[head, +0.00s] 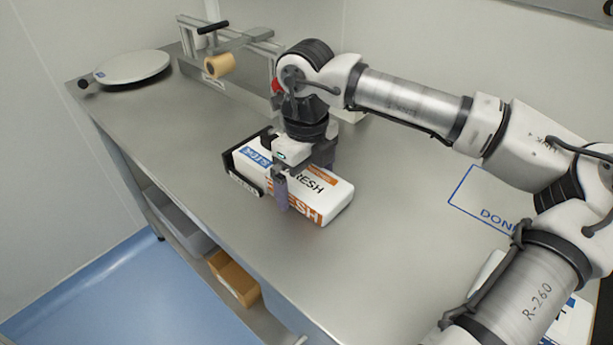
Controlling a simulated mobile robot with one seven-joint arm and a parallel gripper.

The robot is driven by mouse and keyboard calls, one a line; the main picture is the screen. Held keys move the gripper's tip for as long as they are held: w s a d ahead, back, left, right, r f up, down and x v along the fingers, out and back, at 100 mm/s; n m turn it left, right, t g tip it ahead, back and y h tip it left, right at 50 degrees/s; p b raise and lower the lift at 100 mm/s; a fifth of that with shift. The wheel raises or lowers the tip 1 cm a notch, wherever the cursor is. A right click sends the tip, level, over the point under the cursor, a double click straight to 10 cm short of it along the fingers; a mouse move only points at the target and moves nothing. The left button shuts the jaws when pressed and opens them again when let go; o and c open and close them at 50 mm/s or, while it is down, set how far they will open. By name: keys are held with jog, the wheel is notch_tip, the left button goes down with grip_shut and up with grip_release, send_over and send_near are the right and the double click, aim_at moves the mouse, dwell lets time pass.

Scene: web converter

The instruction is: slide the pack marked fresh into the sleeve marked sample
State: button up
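The white pack marked FRESH (335,195), with orange bands, lies flat on the steel bench. Its left end is inside or against a black open-sided holder (238,162), which seems to be the sleeve. The label on the holder's near side is too small to read. My gripper (299,178) points down over the pack's middle. One purplish finger lies along the pack's near side and appears to press on it. The other finger is mostly hidden behind the pack. A blue printed patch shows on the pack's top near the holder.
A roll stand (219,66) and a round white plate (132,67) stand at the back left. A blue outlined area marked DONE (490,205) is at the right, partly behind my arm. Bins (235,278) sit below the bench's front edge. The bench front is clear.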

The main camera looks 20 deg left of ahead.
aim_at(306, 178)
notch_tip(306, 178, up, 8)
jog(key=p, duration=0.4)
jog(key=shift+f, duration=0.2)
